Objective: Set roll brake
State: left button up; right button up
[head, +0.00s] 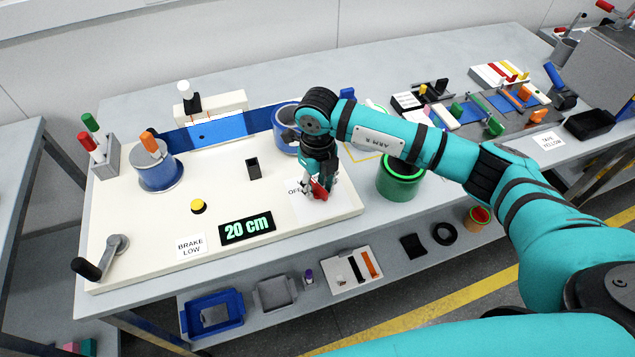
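A red lever (319,190) stands on a white label (300,208) at the right end of the cream board (225,190). The label's text is mostly hidden; "OF" shows. My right gripper (319,186) points down at the lever, its fingers on either side and seemingly closed on it; the contact is small in view. A sign (191,246) reads "BRAKE LOW". A blue roll (158,172) stands at the left, and a second blue roll (284,128) is partly behind my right arm. A blue strip (218,129) lies between them. My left gripper is out of view.
A crank with a black handle (86,270) is at the board's front left, and a yellow button (198,206) near its middle. A green roll (401,183) stands close right of my gripper.

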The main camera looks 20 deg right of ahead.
jog(key=shift+c, duration=0.2)
grip_shut()
jog(key=shift+m, duration=0.3)
jog(key=shift+f+m+b, duration=0.1)
jog(key=shift+m+b, duration=0.5)
jog(key=shift+m, duration=0.3)
jog(key=m+b, duration=0.1)
jog(key=m, duration=0.2)
jog(key=shift+m, duration=0.3)
jog(key=m+b, duration=0.1)
jog(key=m, duration=0.3)
jog(key=shift+m, duration=0.3)
jog(key=m, duration=0.5)
jog(key=shift+b, duration=0.3)
jog(key=shift+m, duration=0.3)
